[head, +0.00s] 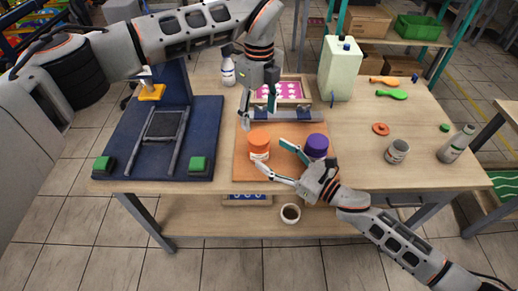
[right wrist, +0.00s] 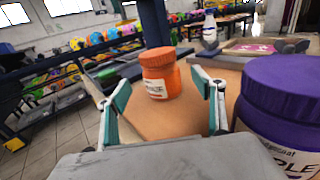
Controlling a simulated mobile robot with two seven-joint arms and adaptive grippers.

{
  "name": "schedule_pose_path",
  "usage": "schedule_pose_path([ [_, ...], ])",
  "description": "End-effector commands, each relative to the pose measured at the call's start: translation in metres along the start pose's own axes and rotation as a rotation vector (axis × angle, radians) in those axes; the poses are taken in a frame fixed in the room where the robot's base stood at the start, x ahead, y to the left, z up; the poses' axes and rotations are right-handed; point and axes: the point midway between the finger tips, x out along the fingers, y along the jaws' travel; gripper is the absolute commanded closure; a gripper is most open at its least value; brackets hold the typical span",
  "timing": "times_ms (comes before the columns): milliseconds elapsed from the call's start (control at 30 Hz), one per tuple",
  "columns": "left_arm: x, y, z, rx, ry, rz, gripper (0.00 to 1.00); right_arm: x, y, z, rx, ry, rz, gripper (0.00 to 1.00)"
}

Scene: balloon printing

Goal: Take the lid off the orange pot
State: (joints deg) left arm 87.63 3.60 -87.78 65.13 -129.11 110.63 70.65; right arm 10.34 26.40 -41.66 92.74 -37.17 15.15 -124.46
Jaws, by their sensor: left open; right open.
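The orange pot (head: 259,154) stands upright on a wooden board, with its orange lid (head: 259,138) on top. In the right wrist view the pot (right wrist: 162,82) stands between and beyond my open fingers, with its lid (right wrist: 157,57) on it. My right gripper (head: 273,157) is open and empty, low over the board and just right of the pot; it also shows in the right wrist view (right wrist: 163,92). I cannot tell whether a finger touches the pot. My left gripper (head: 258,103) is open, pointing down above and behind the pot.
A purple pot (head: 316,147) stands close beside my right gripper; it is large in the right wrist view (right wrist: 281,105). A pink-patterned tray (head: 291,91) lies behind. A dark blue screen frame (head: 122,140) is at left. A grey can (head: 397,151) and orange ring (head: 380,129) are at right.

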Motion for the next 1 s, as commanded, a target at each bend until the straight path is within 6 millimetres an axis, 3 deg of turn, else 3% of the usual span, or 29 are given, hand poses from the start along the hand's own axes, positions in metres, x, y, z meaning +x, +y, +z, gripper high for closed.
schedule_pose_path([
  [100, -0.001, 0.000, 0.000, 0.000, 0.000, -0.001, 0.41, 0.023, -0.001, 0.004, -0.004, -0.004, 0.000, 0.32],
  [300, 0.000, 0.000, 0.000, 0.001, 0.000, -0.001, 0.41, 0.049, -0.001, 0.003, -0.003, -0.002, -0.001, 0.32],
  [767, 0.000, 0.000, 0.000, 0.001, 0.001, -0.001, 0.41, 0.061, -0.001, 0.002, -0.002, -0.001, 0.000, 0.32],
  [867, 0.000, 0.000, 0.000, 0.001, 0.001, -0.001, 0.41, 0.060, -0.001, 0.003, -0.002, -0.001, 0.000, 0.53],
  [1000, 0.000, 0.000, 0.000, 0.001, 0.001, -0.001, 0.41, 0.060, -0.001, 0.002, -0.002, -0.001, 0.000, 0.90],
])
